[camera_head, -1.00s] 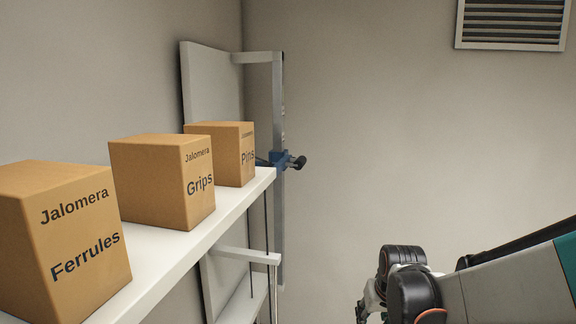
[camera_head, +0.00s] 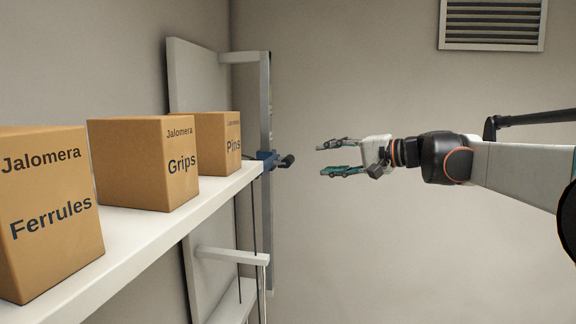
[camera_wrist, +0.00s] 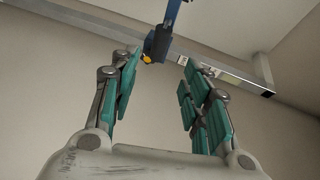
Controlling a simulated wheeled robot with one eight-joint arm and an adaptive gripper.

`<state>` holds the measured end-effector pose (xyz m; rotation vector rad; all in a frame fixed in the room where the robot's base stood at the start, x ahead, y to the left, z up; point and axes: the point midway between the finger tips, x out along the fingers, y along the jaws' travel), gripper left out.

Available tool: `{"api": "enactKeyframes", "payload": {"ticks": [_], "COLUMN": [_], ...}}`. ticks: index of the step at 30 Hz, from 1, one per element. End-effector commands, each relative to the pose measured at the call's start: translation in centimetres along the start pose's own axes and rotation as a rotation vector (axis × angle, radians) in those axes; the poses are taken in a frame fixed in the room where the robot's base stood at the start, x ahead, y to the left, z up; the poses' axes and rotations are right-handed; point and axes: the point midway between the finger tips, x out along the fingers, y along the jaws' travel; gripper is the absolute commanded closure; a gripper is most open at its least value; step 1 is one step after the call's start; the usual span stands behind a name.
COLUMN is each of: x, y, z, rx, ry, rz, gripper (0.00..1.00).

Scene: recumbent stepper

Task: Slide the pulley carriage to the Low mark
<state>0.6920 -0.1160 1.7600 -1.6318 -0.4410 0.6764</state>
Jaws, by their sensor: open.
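The blue pulley carriage (camera_head: 266,156) sits on an upright grey rail (camera_head: 265,100) at about shelf height, with a dark knob (camera_head: 287,161) sticking out to the right. My gripper (camera_head: 325,158) is open and empty, to the right of the knob at about its height, pointing left. In the wrist view the blue carriage (camera_wrist: 174,22) shows ahead, beyond the fingertips (camera_wrist: 158,62), with a dark end and a small orange spot. The rail (camera_wrist: 225,68) crosses behind it, with a small pale label (camera_wrist: 183,61) beside the carriage. No Low mark is readable. The carriage's left side is partly hidden by the shelf and box.
A white shelf (camera_head: 150,230) with cardboard boxes for Ferrules (camera_head: 50,215), Grips (camera_head: 145,165) and Pins (camera_head: 218,143) runs along the left. A white bracket arm (camera_head: 232,255) sticks out below it. The space right of the rail is open.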

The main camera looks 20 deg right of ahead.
Motion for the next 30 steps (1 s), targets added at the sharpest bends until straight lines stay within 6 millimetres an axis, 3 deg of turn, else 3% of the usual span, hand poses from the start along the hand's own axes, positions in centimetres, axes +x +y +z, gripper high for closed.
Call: {"api": "enactKeyframes", "payload": {"ticks": [5, 21, 30], "x": [1.8, 11.6, 13.7], "y": [-0.2, -0.2, -0.1], "z": [0.1, 0.1, 0.1], "rx": [0.001, 0.000, 0.000], "ry": [-0.003, -0.003, -0.001], "rz": [-0.003, -0.001, 0.000], "gripper": [0.57, 0.57, 0.57]}}
